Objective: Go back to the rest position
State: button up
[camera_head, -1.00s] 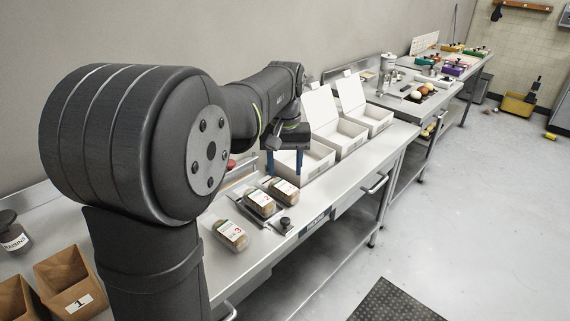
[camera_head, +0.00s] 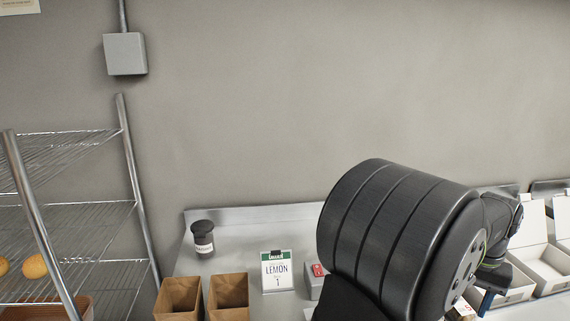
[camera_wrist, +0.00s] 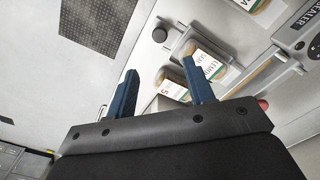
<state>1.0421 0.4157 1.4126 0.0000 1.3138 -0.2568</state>
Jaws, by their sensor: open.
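My gripper (camera_wrist: 160,72) is open and empty in the wrist view, its two blue fingers apart. It is over the bench, with labelled packs beyond and beside the fingers. One pack (camera_wrist: 172,90) shows a red 5, and another pack (camera_wrist: 208,66) lies in a grey holder. In the head view my arm fills the lower right. The gripper (camera_head: 486,302) shows only in part behind it, one blue finger visible near the white boxes. I cannot see the rest of it there.
White open boxes (camera_head: 549,268) stand at the right. A lemon sign (camera_head: 277,272), a dark-lidded jar (camera_head: 203,239) and two brown paper containers (camera_head: 228,291) stand on the bench. A wire rack (camera_head: 75,212) is at the left. A sealer (camera_wrist: 300,35) is at the wrist view's right.

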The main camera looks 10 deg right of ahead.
notch_tip(320, 180, down, 13)
jog(key=shift+r, duration=0.2)
dwell(0.4)
notch_tip(320, 180, up, 18)
jog(key=shift+f, duration=0.25)
dwell(0.3)
